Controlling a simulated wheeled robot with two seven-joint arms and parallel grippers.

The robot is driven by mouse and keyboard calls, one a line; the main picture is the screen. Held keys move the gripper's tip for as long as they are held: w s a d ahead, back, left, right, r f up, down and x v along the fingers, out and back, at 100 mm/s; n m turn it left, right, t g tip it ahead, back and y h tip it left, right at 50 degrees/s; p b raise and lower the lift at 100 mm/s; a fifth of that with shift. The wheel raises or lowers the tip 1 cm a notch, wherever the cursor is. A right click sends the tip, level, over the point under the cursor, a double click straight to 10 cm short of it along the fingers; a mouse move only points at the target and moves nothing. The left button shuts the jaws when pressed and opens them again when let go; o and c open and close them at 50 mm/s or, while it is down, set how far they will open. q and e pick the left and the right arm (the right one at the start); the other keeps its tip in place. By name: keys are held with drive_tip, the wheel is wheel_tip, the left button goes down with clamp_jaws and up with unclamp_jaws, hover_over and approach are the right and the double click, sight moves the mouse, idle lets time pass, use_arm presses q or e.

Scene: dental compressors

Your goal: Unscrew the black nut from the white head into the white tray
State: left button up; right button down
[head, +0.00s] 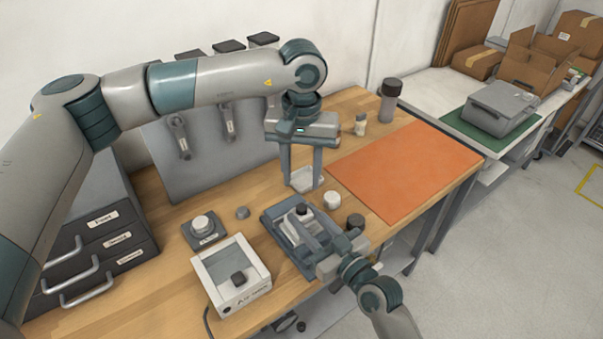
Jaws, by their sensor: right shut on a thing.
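The white head (291,220) sits in a blue-grey cradle (273,222) on the wooden bench, with the black nut (302,209) on top. My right gripper (304,228) comes in from the lower right, low over the cradle, and is shut on the white head; its fingers hide part of it. My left gripper (304,186) points straight down behind the cradle, above and beyond the nut. Its fingers are apart with nothing visibly held. A small white tray (306,177) lies on the bench behind the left fingers, partly hidden.
A white open box (257,286) with a dark piece inside stands at front left. A grey plate with a white knob (203,224), a white cap (332,200) and a dark cap (355,221) are near the cradle. The orange mat (420,165) is clear.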

sight(302, 207)
use_arm(q)
drive_tip(key=shift+f, duration=0.15)
drive_tip(key=shift+f, duration=3.9)
